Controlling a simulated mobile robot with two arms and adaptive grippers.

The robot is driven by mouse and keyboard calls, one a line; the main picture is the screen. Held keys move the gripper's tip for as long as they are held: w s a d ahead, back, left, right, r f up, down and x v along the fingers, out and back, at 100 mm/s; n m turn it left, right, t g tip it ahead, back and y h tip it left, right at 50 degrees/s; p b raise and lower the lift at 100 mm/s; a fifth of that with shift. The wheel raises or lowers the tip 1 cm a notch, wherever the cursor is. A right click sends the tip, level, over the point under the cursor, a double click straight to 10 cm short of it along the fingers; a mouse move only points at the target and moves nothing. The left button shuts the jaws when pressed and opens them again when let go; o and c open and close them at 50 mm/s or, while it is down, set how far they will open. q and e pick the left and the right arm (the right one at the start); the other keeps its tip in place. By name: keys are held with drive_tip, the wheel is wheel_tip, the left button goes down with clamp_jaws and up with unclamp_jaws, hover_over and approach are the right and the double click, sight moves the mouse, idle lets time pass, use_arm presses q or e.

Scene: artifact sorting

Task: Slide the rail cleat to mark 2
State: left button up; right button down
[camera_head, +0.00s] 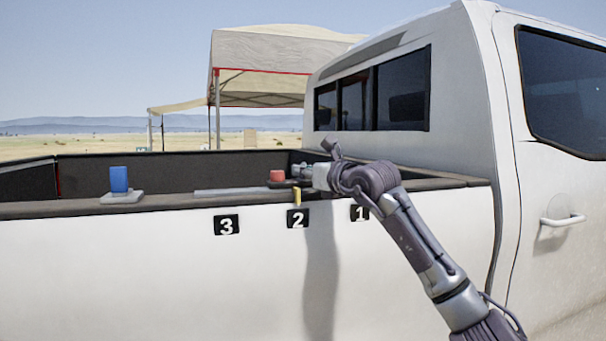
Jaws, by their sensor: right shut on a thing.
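The rail cleat (277,176) has a red knob on a dark base and sits on the truck bed's side rail (232,191). A yellow pointer (297,197) hangs down right above the label of mark 2 (297,218). Mark 3 (227,224) is to the left and mark 1 (359,213) to the right, partly behind my arm. My right gripper (300,171) is at the right side of the red knob, shut on the cleat; its fingertips are small and partly hidden, so the exact contact is unclear. My left gripper is not in view.
A blue block (119,180) stands on a grey base (122,197) on the bed's edge at left. The white truck cab (460,110) rises at right. A canopy tent (262,60) stands behind. The rail between the cleat and the grey base is clear.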

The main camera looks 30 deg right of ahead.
drive_tip(key=c, duration=1.2)
unclamp_jaws()
drive_tip(key=s, duration=1.2)
drive_tip(key=shift+d, duration=0.45)
